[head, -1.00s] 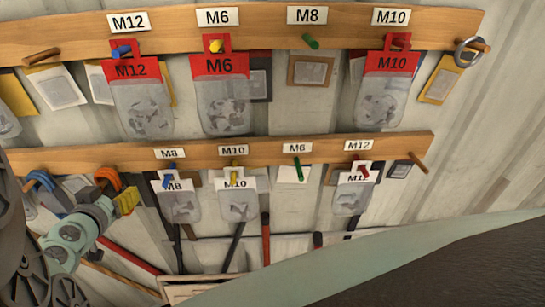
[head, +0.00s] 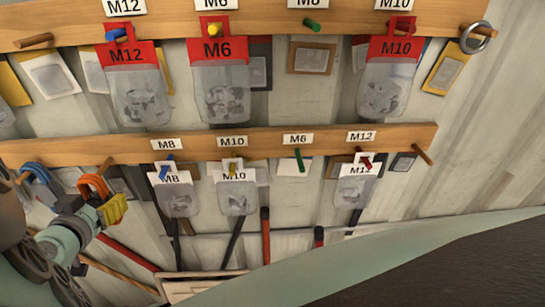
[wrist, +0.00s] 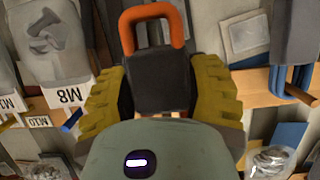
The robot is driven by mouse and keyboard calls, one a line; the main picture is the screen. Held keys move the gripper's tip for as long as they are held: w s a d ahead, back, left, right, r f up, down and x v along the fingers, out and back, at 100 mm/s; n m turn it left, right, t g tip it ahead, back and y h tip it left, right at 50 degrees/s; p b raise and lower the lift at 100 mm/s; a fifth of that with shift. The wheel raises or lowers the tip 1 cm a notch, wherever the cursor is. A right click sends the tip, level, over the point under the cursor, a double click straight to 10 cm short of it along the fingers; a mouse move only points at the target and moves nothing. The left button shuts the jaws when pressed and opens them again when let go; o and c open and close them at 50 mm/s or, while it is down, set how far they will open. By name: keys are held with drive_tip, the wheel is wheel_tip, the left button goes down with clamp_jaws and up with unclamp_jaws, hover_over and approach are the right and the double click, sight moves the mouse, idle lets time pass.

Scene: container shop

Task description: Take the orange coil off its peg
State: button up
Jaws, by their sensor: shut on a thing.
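The orange coil (head: 92,183) is a bent loop with a black band (wrist: 160,82) around it. My gripper (head: 101,207) has yellow fingers, shut on the black band from both sides. In the wrist view the orange loop (wrist: 153,14) stands out past the fingers. A wooden peg (head: 106,166) at the left of the lower rail shows bare, up and to the right of the coil. The coil looks clear of it in the head view; the wrist view does not show this peg clearly, as the band and fingers hide what is behind.
A blue coil (head: 36,172) hangs on a peg close to the left. Bagged parts, such as the M8 bag (head: 179,197), hang to the right on the lower rail (head: 225,144). Red and dark handles lean on the wall below.

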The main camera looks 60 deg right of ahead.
drive_tip(key=shift+s+a+b, duration=0.5)
drive_tip(key=shift+s+a, duration=0.3)
drive_tip(key=shift+a, duration=0.2)
drive_tip(key=shift+s+a+b, duration=0.45)
drive_tip(key=shift+s+a, duration=0.3)
drive_tip(key=shift+a, duration=0.2)
